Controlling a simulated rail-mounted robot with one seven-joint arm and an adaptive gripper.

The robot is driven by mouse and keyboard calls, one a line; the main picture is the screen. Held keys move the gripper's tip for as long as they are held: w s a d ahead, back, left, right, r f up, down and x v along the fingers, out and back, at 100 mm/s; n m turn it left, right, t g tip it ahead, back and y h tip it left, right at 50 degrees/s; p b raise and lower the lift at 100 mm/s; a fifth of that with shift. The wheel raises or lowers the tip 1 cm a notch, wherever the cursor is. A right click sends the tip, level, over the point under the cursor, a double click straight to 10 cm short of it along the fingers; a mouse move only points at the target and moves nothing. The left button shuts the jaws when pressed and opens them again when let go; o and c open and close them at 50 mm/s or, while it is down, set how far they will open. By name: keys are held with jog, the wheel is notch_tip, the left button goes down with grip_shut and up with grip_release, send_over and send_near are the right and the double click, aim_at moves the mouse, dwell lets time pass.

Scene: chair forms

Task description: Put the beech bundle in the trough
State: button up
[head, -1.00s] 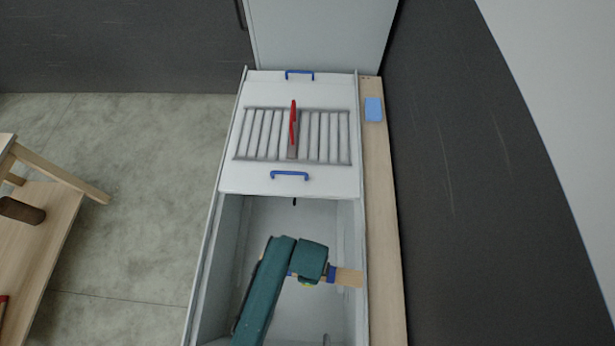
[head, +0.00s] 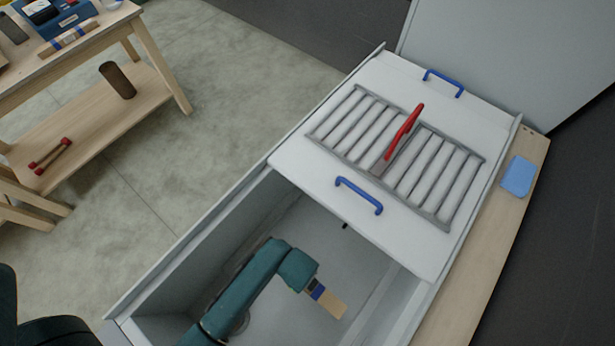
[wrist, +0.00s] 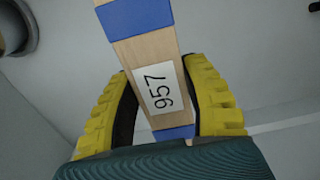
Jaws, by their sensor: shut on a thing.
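In the head view my teal arm hides the fingers. The light grey trough (head: 222,240) is a long box, open at its near part. The bundle is seen within this opening; I cannot tell whether it touches the floor.
A white lid panel (head: 325,185) with a slatted grille, blue handles and a red lever covers the far part. A wooden ledge with a blue pad (head: 518,177) runs along the right. A wooden bench (head: 95,135) at left holds a blue device and another blue-banded bar (head: 68,40).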

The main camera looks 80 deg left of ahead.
notch_tip(320, 180, down, 10)
jog(key=b, duration=0.4)
jog(key=shift+f, duration=0.1)
jog(key=o, duration=1.2)
notch_tip(320, 180, up, 12)
jog(key=p, duration=0.5)
jog(key=shift+r, duration=0.2)
